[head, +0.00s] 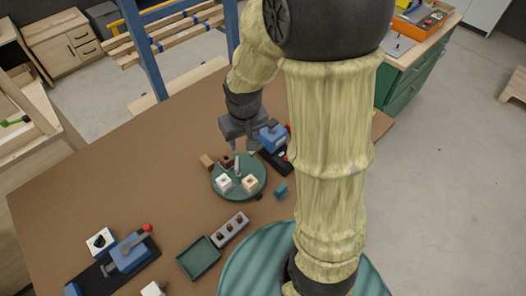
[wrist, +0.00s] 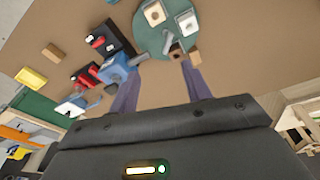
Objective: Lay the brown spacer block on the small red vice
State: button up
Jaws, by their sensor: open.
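A plain brown block (head: 207,161), which looks like the spacer, lies on the table beside the green round plate (head: 238,193); it also shows in the wrist view (wrist: 195,57). A small red vice (wrist: 99,42) on a dark base stands left of the plate in the wrist view. In the head view only a bit of red (head: 290,155) shows there, the rest hidden by my arm. My gripper (wrist: 158,72) is open and empty, above the table near the plate's edge. In the head view my gripper (head: 240,147) partly covers the space between plate and vices.
A blue vice (wrist: 114,68) stands close to my left finger in the wrist view. The plate carries white and tan blocks and a dark-holed brown block (wrist: 177,50). Another brown cube (wrist: 52,52) and a yellow block (wrist: 31,78) lie beyond the vices. A green tray (head: 198,257) lies nearer.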

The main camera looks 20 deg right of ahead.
jog(key=s+d+r+m, duration=0.1)
jog(key=s+d, duration=0.1)
jog(key=s, duration=0.5)
jog(key=shift+s+d+r+t, duration=0.3)
jog(key=shift+s+r, duration=0.05)
jog(key=shift+r, duration=0.05)
jog(key=shift+o, duration=0.5)
jog(key=w+a+f+m+g, duration=0.1)
jog(key=w+a+f+m, duration=0.2)
jog(key=w+m, duration=0.4)
jog(key=w+a+f+m, duration=0.3)
jog(key=w+a+m, duration=0.3)
jog(key=m, duration=0.8)
jog(key=w+a+f+m+g, duration=0.1)
jog(key=w+a+f+m, duration=0.2)
jog(key=m, duration=0.7)
jog(key=w+a, duration=0.2)
jog(key=w, duration=0.2)
jog(key=shift+w+m+g+b, duration=0.3)
jog(key=shift+w+m+b, duration=0.05)
jog(key=shift+m, duration=0.05)
jog(key=shift+f, duration=0.1)
